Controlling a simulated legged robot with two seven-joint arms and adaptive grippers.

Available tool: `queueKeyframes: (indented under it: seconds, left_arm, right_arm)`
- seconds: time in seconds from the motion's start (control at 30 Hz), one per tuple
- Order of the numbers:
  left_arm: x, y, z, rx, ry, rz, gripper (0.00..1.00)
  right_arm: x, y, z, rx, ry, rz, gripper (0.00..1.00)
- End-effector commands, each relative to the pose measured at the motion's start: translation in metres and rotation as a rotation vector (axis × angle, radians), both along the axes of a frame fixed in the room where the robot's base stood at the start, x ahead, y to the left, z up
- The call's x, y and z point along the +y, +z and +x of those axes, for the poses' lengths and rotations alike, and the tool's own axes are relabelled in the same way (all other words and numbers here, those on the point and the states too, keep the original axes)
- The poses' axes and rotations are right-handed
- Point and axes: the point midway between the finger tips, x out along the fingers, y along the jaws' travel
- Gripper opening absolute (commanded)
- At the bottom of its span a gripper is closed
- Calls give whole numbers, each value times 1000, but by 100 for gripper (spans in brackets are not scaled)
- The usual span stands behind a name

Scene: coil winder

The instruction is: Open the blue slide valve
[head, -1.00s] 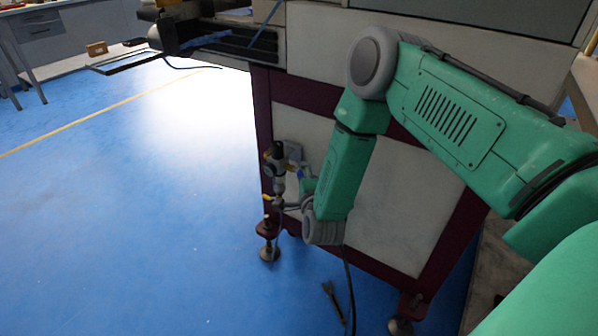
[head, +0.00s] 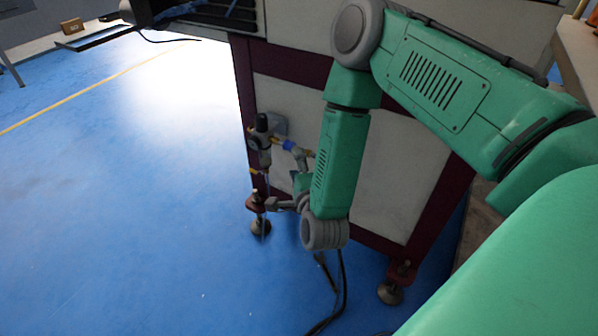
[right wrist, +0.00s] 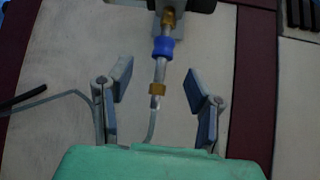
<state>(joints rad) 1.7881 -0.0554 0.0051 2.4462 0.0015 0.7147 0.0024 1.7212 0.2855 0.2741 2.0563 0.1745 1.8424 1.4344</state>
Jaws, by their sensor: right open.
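The blue slide valve (head: 288,145) is a small blue ring on a thin pipe fitting at the lower front of the machine. My right gripper (head: 284,203) is below the valve, near the machine's left leg. In the right wrist view my right gripper (right wrist: 160,82) is open, one finger on each side of the pipe, with the blue ring beyond the fingertips. It is apart from the ring. My left gripper is not in view.
The machine (head: 381,170) has pale panels in a dark red frame. A black gauge and regulator (head: 262,140) stand beside the valve. Dark cables (head: 339,290) lie on the floor. The blue floor at left is open.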

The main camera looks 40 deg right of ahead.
Motion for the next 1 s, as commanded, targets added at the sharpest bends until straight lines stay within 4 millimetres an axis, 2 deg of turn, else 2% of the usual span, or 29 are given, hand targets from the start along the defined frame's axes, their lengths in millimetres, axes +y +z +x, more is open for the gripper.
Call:
queueKeyframes:
  seconds: [0.1, 0.27, 0.83, 0.93, 1.0]
  left_arm:
    - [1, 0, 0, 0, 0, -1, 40]
    - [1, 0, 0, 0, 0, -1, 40]
    - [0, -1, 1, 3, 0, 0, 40]
    - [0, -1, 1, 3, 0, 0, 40]
    - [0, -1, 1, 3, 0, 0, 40]
  right_arm:
    - [8, 1, -17, 4, 2, 1, 46]
    - [12, 3, -29, 2, 1, 1, 46]
    - [13, 3, -30, 2, 1, 0, 46]
    - [18, -4, -33, 55, 35, -31, 46]
    - [30, -19, -39, 164, 106, -96, 46]
